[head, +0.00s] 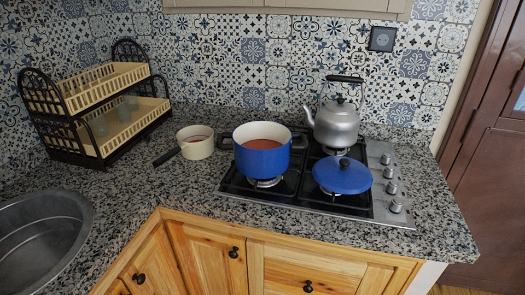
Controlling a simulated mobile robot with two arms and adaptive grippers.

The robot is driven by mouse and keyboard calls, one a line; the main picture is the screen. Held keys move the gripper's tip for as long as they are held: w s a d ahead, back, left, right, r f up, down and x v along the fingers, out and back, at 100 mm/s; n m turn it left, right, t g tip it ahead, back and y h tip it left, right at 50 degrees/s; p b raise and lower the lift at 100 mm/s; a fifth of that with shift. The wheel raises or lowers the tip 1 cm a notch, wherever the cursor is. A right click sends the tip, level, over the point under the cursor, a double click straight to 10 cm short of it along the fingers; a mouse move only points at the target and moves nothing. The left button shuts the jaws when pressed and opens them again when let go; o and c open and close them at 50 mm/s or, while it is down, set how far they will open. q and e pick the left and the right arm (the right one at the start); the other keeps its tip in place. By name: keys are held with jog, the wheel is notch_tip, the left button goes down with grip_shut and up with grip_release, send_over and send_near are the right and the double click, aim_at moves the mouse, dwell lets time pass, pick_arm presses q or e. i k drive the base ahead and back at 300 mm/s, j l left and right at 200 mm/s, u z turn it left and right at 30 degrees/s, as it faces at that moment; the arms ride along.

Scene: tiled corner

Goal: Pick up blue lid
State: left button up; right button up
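A round blue lid (333,178) with a black knob on top lies on the front right part of the gas hob, over a burner. It is to the right of a blue pot (262,158). The pot stands uncovered on the hob's left side and holds something reddish-brown. Neither of my grippers shows in the head view.
A silver kettle (337,128) stands behind the lid on the hob (305,204). A cream saucepan (196,145) with a dark handle is left of the pot. A two-tier dish rack (140,127) and a metal sink (35,240) are at the left. The front counter strip is clear.

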aim_at(339, 175)
jog(key=i+l+u, duration=0.1)
jog(key=l+u, duration=0.25)
jog(key=l, duration=0.2)
jog(key=l+u, duration=0.4)
jog(key=l, duration=0.15)
